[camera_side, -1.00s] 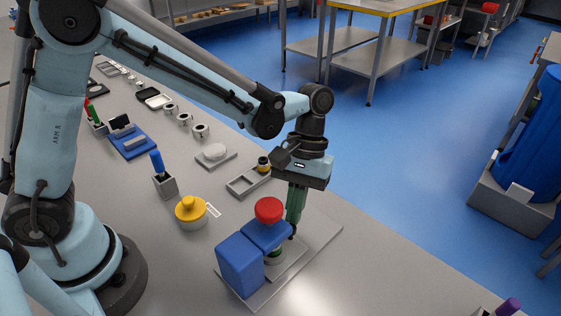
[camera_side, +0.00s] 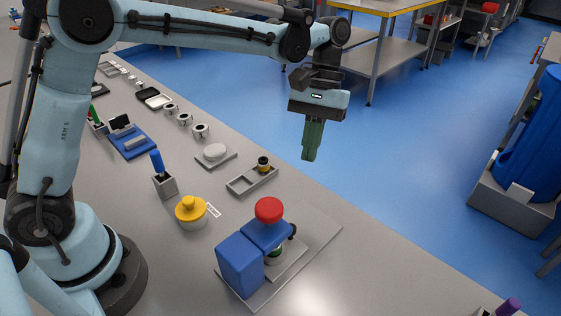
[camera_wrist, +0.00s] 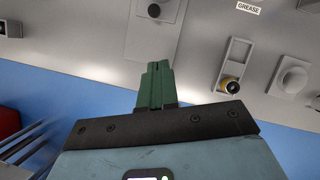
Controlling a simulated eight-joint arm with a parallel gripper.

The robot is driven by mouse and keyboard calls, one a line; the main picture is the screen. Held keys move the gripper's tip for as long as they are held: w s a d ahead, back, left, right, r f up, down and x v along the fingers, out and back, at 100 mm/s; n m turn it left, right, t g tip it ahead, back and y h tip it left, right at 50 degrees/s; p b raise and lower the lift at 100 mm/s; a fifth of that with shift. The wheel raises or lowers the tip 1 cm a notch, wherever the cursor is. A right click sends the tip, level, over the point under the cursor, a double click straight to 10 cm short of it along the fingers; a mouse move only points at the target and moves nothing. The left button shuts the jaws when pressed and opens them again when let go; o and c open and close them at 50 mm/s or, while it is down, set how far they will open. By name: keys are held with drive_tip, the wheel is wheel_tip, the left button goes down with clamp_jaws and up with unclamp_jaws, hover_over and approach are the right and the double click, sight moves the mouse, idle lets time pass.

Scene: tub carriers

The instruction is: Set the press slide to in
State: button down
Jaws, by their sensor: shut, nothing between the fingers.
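The press stands near the front edge of the bench in the side view, with a blue body (camera_side: 240,262) and a red round knob (camera_side: 269,209) on top. It sits on a flat grey base plate (camera_side: 318,232). A small black knob (camera_side: 292,231) shows at its far right side; it seems to belong to the slide, but the slide's position is hard to tell. A dark green piece lies under the blue head, partly hidden. My gripper (camera_side: 309,158) is shut and empty, raised beyond the bench edge. Its green fingers (camera_wrist: 155,66) also show in the wrist view.
A grey two-slot holder (camera_side: 240,185) with a black-and-yellow piece stands behind the press. A yellow-lidded pot (camera_side: 191,211) and a grey cup with a blue-handled tool (camera_side: 158,164) stand to the left. Blue floor lies beyond the bench edge.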

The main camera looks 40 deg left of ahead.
drive_tip(key=x, duration=0.4)
drive_tip(key=s+a+x, duration=0.1)
drive_tip(key=x, duration=0.7)
drive_tip(key=shift+s+a, duration=0.25)
drive_tip(key=shift+s, duration=0.05)
drive_tip(key=s, duration=0.1)
drive_tip(key=s+d, duration=0.1)
drive_tip(key=s, duration=0.1)
drive_tip(key=shift+d, duration=0.1)
drive_tip(key=shift+s+d, duration=0.15)
drive_tip(key=shift+s, duration=0.25)
